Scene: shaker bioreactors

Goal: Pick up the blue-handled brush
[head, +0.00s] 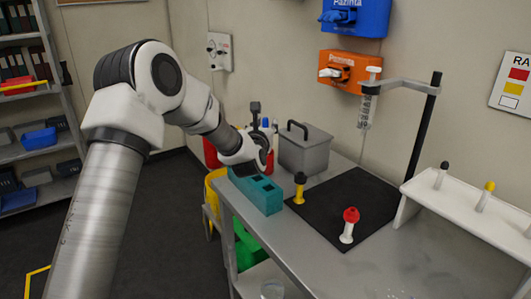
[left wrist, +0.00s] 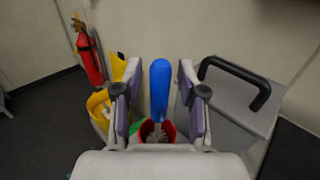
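The blue-handled brush shows in the left wrist view as an upright blue handle (left wrist: 160,88), in the middle between my fingers. Its lower end goes down to a red-rimmed opening (left wrist: 168,130), partly hidden by my gripper. My left gripper (left wrist: 158,95) is open, with one finger on each side of the handle and a visible gap on both sides. In the head view my left gripper (head: 264,125) is over the far left end of the bench, and only a little blue shows by its fingers. My right gripper is in neither view.
A grey lidded box (head: 305,152) with a dark handle stands close right of the gripper. A teal slotted block (head: 257,192) sits at the bench's near edge. A black mat (head: 345,205) holds a yellow and a red-topped piece. A stand with a syringe is behind.

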